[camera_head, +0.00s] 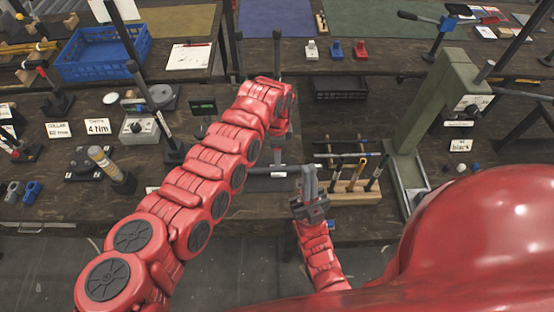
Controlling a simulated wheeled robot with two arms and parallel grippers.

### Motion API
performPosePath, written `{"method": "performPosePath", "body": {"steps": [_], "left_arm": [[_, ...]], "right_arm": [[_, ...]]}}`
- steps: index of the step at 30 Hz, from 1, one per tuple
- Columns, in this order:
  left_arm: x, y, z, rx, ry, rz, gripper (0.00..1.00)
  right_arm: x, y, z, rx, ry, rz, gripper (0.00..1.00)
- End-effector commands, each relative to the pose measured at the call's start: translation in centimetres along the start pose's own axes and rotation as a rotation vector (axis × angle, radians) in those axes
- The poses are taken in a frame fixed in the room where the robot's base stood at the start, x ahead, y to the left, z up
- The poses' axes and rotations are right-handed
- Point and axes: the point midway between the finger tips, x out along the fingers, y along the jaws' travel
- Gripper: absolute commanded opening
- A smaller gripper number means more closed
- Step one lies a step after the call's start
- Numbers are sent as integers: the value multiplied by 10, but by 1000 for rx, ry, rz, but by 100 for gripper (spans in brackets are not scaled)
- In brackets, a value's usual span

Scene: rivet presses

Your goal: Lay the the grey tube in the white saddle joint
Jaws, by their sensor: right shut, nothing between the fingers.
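A small white saddle joint (311,50) stands upright at the back of the bench, left of a blue one (336,49) and a red one (360,48). I cannot pick out the grey tube for sure; a grey bar-like piece (262,171) lies mid-bench, partly hidden by my left arm. My right gripper (308,170) is shut and empty near the front edge, left of the wooden tool rack, well in front of the white joint. My left arm reaches across the middle; its gripper (278,155) points down near the grey piece, its fingers too obscured to read.
The wooden rack (352,192) holds several tools. A green press (425,105) stands at right, and a black crate (341,89) behind. A blue crate (103,54) and levers fill the left. Dark upright posts rise near the back middle. Some bench around the white joint is clear.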

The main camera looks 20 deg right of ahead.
Motion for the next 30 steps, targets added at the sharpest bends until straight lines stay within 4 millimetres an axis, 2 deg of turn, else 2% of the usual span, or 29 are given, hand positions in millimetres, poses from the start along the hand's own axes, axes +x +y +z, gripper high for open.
{"method": "performPosePath", "body": {"steps": [1,6,12,18,30], "left_arm": [[-11,-4,0,-2,5,-11,62],[-54,-2,0,-1,3,-9,62],[-91,-2,0,0,0,-6,62],[-105,-1,0,0,0,-3,62],[-106,0,0,0,0,-3,62]], "right_arm": [[-9,0,2,0,-1,0,0],[-24,-1,4,0,-1,0,0],[-34,-2,6,0,-1,0,0],[-36,-2,6,0,0,0,0],[-36,-2,6,0,0,0,0]]}}
